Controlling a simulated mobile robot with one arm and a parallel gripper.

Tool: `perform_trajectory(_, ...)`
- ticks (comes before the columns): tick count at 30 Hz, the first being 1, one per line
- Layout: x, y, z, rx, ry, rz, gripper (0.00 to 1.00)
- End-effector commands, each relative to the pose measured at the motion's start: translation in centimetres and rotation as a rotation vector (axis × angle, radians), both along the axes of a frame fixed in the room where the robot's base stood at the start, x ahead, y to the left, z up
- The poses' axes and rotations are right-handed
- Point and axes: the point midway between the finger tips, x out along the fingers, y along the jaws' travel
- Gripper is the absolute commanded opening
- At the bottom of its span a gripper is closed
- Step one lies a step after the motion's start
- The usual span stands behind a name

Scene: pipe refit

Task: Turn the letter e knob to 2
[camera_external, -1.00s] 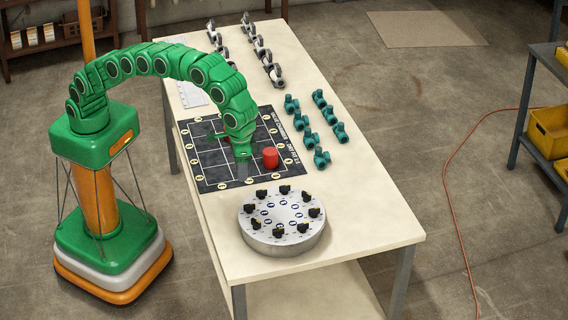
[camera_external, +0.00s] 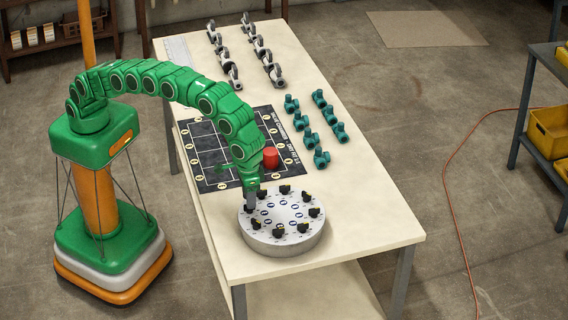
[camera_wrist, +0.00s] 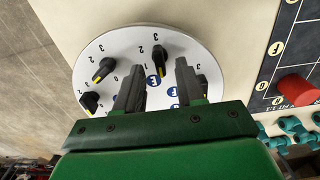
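The round grey dial plate (camera_external: 282,246) stands on the table's near end and shows in the wrist view (camera_wrist: 90,60). Black knobs with yellow pointers ring it, with numbers outside and blue letter discs inside. My gripper (camera_external: 251,206) is over the plate's left back edge. In the wrist view its two fingers (camera_wrist: 160,65) are apart, with nothing held between them. A black knob (camera_wrist: 161,54) stands just past the fingertips, between them in the picture; I cannot tell if they touch it.
A red cylinder (camera_external: 271,158) stands on the black gridded board (camera_external: 205,183) behind the plate. Several teal fittings (camera_external: 321,159) lie at the right, and several grey-and-black valves (camera_external: 273,73) at the table's far end. The table right of the plate is clear.

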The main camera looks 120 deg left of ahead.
Motion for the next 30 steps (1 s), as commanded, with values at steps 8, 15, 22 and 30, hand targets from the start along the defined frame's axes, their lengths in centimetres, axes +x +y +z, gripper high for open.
perform_trajectory(8, 0.0, 0.0, -2.4, 0.0, 0.001, 0.0, 0.38)
perform_trajectory(15, 0.0, 0.0, -2.4, 0.0, 0.0, 0.0, 0.35)
perform_trajectory(22, 0.0, 0.0, -2.4, 0.001, 0.001, 0.0, 0.0)
perform_trajectory(30, 0.0, 0.0, -2.4, 0.001, 0.002, -0.006, 0.0)
